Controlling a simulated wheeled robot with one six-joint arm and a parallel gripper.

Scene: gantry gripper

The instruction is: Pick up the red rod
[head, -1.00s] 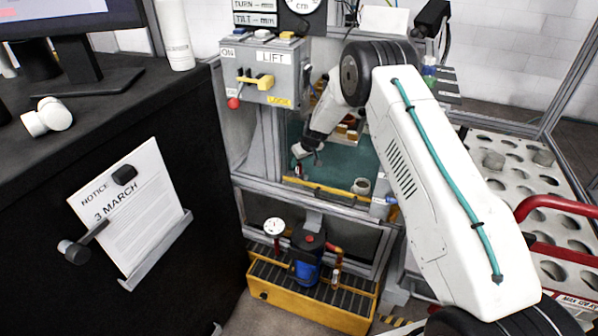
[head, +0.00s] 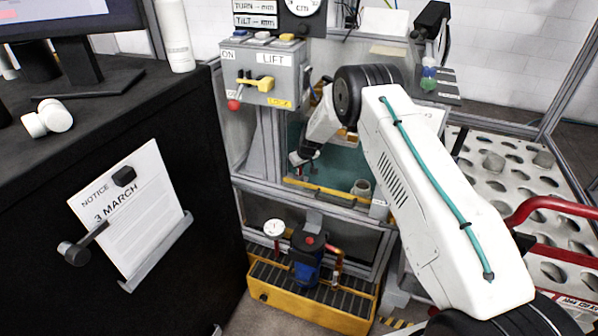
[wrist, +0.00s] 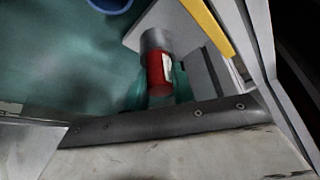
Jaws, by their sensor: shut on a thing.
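The red rod (wrist: 158,70) shows in the wrist view as a short red cylinder with a grey metal end and a pale label. My gripper (wrist: 159,95) is shut on it, with teal fingers on either side of the red part. The rod's lower end is hidden between the fingers. I cannot tell whether the rod touches the surface below.
A yellow edge strip (wrist: 207,24) and metal frame lie close to the rod at right. A blue ring (wrist: 110,4) shows at the top. A pale cup (head: 361,187) stands right of my gripper. The lift control box (head: 264,72) is above left. Teal surface left of the rod is clear.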

